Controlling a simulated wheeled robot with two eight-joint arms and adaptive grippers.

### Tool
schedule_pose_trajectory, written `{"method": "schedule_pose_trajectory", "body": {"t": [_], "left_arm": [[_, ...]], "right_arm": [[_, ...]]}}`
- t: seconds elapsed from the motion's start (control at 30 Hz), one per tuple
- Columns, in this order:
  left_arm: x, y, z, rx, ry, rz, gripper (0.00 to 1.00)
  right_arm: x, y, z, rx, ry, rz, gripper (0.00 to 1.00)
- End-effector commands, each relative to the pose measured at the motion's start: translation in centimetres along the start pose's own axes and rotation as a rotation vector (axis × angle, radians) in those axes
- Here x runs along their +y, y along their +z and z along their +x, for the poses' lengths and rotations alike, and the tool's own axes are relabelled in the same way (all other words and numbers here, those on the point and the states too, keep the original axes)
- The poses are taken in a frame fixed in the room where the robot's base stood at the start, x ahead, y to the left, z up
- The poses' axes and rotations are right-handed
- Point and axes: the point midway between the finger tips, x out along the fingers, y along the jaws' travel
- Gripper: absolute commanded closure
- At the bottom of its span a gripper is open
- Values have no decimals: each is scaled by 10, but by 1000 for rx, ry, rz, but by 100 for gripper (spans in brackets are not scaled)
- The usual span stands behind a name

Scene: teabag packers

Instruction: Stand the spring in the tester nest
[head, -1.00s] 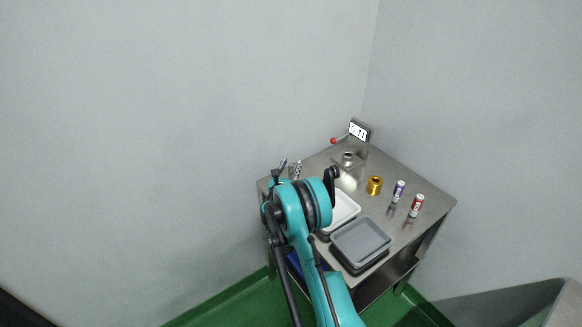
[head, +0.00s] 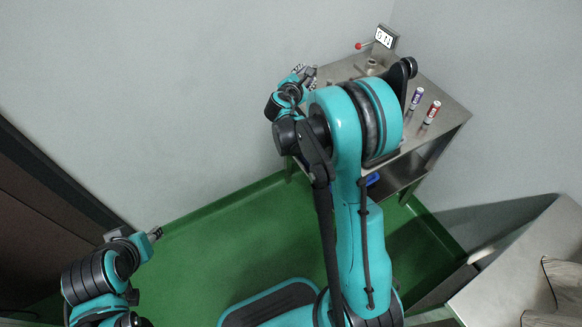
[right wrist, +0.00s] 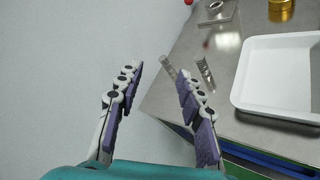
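The tester nest, a round metal seat (head: 371,65), stands at the back of the steel table, below a small display (head: 384,38) and beside a red-knobbed lever (head: 360,45). It also shows at the top of the right wrist view (right wrist: 215,8). Two slim coil-like metal pieces, apparently springs, lie near the table's left edge: one (right wrist: 168,68) and another (right wrist: 206,74). My right gripper (right wrist: 160,72) is open and empty, its purple-padded fingers spread near these pieces. It shows small in the head view (head: 309,76). My left gripper (head: 155,234) hangs over the floor, far from the table.
A white tray (right wrist: 243,94) lies right of the coils. A brass cylinder (right wrist: 281,9) stands behind it. Purple-and-white (head: 416,98) and red-and-white (head: 432,112) cylinders stand at the table's right. My right arm hides much of the tabletop in the head view.

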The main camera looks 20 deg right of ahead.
Motion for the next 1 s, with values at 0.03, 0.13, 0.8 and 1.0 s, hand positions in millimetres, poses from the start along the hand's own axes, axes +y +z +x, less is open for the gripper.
{"method": "schedule_pose_trajectory", "body": {"t": [0.03,0.13,0.8,1.0], "left_arm": [[0,0,0,0,0,0,60],[0,0,0,0,0,0,60],[0,0,0,0,0,0,60],[0,0,0,0,0,0,60]], "right_arm": [[0,9,-22,38,-28,111,62],[-5,19,-65,118,-99,355,62],[-127,-17,-352,415,-866,1659,62],[-137,-25,-371,417,-948,1738,62]]}}
